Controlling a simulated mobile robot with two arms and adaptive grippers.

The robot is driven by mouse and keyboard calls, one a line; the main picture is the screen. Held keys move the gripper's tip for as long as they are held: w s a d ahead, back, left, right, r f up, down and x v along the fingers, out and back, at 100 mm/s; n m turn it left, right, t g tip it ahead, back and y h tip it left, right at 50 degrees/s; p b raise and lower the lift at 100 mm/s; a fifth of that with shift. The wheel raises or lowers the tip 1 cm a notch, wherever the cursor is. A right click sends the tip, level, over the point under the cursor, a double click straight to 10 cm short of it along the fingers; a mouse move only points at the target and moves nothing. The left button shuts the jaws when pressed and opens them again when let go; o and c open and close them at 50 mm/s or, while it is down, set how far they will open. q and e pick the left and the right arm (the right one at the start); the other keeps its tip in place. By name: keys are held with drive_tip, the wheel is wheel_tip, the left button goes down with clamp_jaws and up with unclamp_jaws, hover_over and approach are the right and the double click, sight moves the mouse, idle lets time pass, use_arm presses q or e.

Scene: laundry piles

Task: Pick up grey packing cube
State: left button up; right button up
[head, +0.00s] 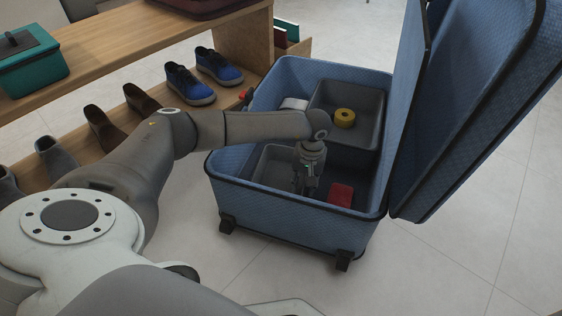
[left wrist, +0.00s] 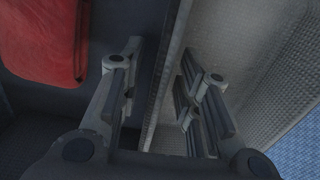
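Two grey open-topped packing cubes are in the blue suitcase (head: 300,228) in the head view. One grey packing cube (head: 268,166) is at the front left, partly hidden by my left arm. The other grey packing cube (head: 366,106) is at the back right and holds a yellow ring (head: 345,117). My left gripper (head: 306,186) points down at the front cube's right side. In the left wrist view it is open (left wrist: 165,85), with a grey cube wall (left wrist: 168,65) between its fingers. I cannot tell whether either finger touches it. My right gripper is out of view.
A red item (head: 340,194) lies right of my gripper, also in the left wrist view (left wrist: 42,42). A white item (head: 294,104) is at the suitcase's back left. The raised lid (head: 455,110) blocks the right. A wooden shoe shelf (head: 135,55) stands left.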

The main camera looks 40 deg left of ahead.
use_arm(q)
drive_tip(key=shift+c, duration=0.3)
clamp_jaws()
drive_tip(key=shift+r, duration=0.15)
